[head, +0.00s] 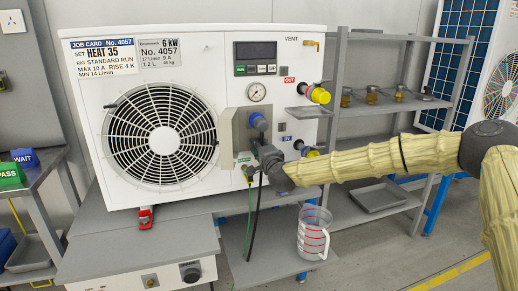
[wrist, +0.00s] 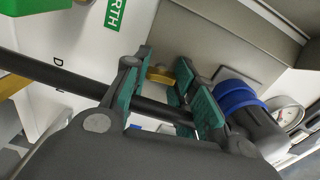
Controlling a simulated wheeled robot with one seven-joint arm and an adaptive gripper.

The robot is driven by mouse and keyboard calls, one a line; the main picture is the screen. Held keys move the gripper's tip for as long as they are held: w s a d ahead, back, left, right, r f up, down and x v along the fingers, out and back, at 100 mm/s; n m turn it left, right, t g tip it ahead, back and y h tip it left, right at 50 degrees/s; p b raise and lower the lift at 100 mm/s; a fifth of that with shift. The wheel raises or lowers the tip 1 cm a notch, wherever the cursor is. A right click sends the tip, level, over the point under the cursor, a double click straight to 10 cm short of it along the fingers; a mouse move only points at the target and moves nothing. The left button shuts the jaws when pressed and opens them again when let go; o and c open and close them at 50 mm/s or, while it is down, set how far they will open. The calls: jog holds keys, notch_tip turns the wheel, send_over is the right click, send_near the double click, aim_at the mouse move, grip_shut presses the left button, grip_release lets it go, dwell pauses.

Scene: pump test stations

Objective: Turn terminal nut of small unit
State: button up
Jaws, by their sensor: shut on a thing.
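The small unit (head: 185,60) is a white heat pump marked 6 kW, standing on a grey bench. My gripper (head: 264,156) is at its lower right front, beside a green earth label (head: 243,158). In the wrist view my gripper (wrist: 163,72) has its teal-padded fingers closed around a small brass piece (wrist: 160,75), which looks like the terminal nut. The fingers cover its sides. A black cable (wrist: 60,80) runs across between the fingers. In the head view the nut is hidden behind my gripper.
A blue-capped fitting (head: 258,121) sits just above my gripper, and also shows in the wrist view (wrist: 238,96). A green clip (head: 248,173) with a green lead hangs close by. A yellow-ringed port (head: 319,95) is at the right. A clear jug (head: 314,232) stands below.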

jog(key=shift+d, duration=0.1)
jog(key=o, duration=1)
jog(key=v, duration=1.2)
